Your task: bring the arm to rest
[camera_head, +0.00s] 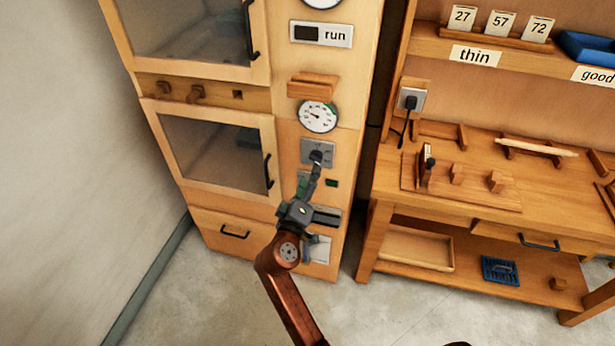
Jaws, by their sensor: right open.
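My right arm comes up from the bottom middle of the head view, with a reddish-brown forearm. My right gripper (314,178) is open and points up at the narrow control panel of the wooden cabinet. Its fingertips overlap the lower part of a grey switch plate (318,149) in the picture. I cannot tell whether they touch it. No object shows in the jaws. My left gripper is not in view.
The cabinet has two glass doors with black handles, a dial gauge (318,117) and a "run" sign (321,35). The floor (215,310) at lower left is clear.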

